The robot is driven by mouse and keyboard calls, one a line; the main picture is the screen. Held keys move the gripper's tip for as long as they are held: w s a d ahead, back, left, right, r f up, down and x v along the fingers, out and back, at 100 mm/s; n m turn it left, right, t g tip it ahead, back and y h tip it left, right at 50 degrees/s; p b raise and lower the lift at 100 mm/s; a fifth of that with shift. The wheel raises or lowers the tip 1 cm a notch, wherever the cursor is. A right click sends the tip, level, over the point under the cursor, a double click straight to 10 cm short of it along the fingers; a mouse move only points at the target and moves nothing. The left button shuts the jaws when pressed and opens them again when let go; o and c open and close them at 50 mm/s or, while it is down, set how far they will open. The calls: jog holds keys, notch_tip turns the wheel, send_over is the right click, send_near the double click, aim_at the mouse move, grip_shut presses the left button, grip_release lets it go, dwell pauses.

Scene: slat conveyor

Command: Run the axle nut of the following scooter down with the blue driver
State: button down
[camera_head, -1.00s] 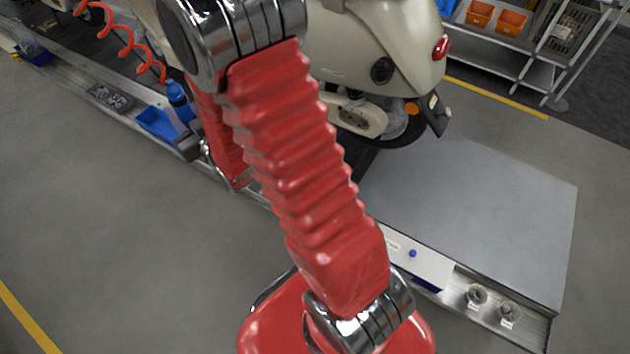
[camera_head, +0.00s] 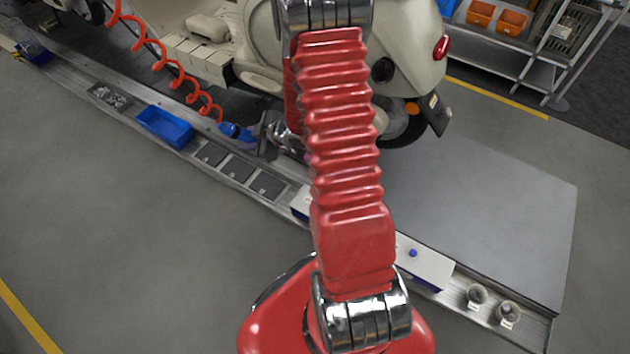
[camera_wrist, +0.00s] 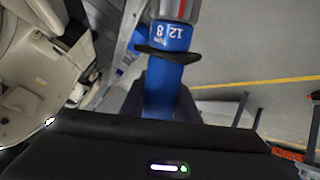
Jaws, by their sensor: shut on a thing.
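My gripper (camera_head: 268,135) is shut on the blue driver (camera_head: 235,132), which lies roughly level, its blue end pointing left, above the inner side of the conveyor edge. In the wrist view the driver (camera_wrist: 165,90) stands between the jaws, with a black collar and white figures on its blue body and a grey metal part above. The cream scooter (camera_head: 410,45) stands on the conveyor behind my arm. My arm hides part of its rear and wheel. The axle nut is not visible. The scooter's cream body also shows at the left of the wrist view (camera_wrist: 25,95).
An orange coiled hose (camera_head: 175,65) hangs down to the driver's blue end. A blue tray (camera_head: 165,127) and grey pads (camera_head: 238,168) line the conveyor edge. A white panel with a blue button (camera_head: 413,253) is at right. A shelf with orange bins (camera_head: 511,22) stands behind.

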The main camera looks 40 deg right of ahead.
jog(key=s+d+f+n+g+h, duration=0.1)
jog(key=s+d+f+n+g, duration=0.2)
jog(key=s+d+f+n, duration=0.8)
jog(key=s+d+f, duration=0.2)
jog(key=s+f, duration=0.2)
jog(key=s, duration=0.2)
jog(key=shift+f+n, duration=0.2)
jog(key=shift+n, duration=0.1)
jog(key=shift+d, duration=0.2)
